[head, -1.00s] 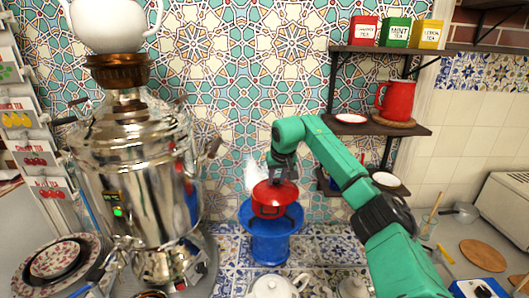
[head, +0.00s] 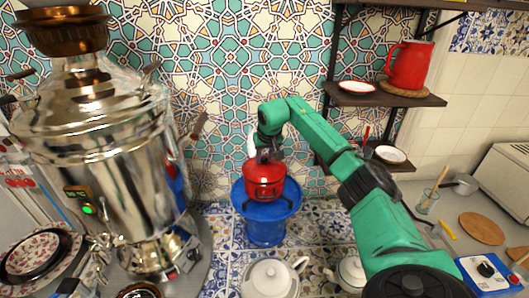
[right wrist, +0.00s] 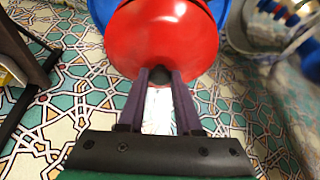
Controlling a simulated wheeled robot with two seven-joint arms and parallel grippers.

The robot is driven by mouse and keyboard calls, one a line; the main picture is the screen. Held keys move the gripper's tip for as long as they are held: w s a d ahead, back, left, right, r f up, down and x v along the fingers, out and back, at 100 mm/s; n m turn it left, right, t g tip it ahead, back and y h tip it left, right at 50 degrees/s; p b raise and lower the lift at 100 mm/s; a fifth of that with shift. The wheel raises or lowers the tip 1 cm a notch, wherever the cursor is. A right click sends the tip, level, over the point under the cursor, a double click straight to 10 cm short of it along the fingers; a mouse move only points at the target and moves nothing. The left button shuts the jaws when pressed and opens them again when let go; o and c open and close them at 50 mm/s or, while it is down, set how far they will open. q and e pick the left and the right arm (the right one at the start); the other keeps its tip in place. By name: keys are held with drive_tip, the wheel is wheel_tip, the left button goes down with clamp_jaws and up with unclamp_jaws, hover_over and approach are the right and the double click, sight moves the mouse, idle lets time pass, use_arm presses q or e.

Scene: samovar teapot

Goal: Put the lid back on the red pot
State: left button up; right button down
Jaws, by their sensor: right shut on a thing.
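The red pot (head: 264,188) sits on a round blue stand (head: 266,230) against the tiled wall. My right gripper (head: 267,157) is directly above the pot, pointing down at it. It is shut on the dark knob of the red lid (head: 263,170). In the right wrist view the lid (right wrist: 160,35) is a wide red disc, and its dark knob sits between the fingertips of the right gripper (right wrist: 160,76). The lid is at the pot's top; I cannot tell whether it rests fully on the rim. My left gripper is not in view.
A large silver samovar (head: 110,150) stands close on the left. White teapots (head: 270,279) are in front of the stand. Dark shelves (head: 385,98) with a red jug (head: 408,66) are on the right. A patterned plate (head: 38,253) is at lower left.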

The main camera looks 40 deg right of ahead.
drive_tip(key=shift+f, duration=0.1)
drive_tip(key=shift+s+a, duration=0.15)
drive_tip(key=shift+s, duration=0.05)
drive_tip(key=shift+s+a+r, duration=0.1)
drive_tip(key=shift+s+r, duration=0.1)
drive_tip(key=shift+r, duration=0.15)
drive_tip(key=shift+w+f, duration=0.1)
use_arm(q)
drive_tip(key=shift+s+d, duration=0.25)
use_arm(e)
drive_tip(key=shift+w, duration=0.1)
use_arm(q)
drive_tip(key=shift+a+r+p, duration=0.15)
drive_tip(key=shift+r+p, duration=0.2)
drive_tip(key=shift+p, duration=0.1)
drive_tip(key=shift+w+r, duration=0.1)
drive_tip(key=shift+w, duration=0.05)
use_arm(e)
drive_tip(key=shift+s, duration=0.2)
drive_tip(key=shift+f, duration=0.1)
idle(0.8)
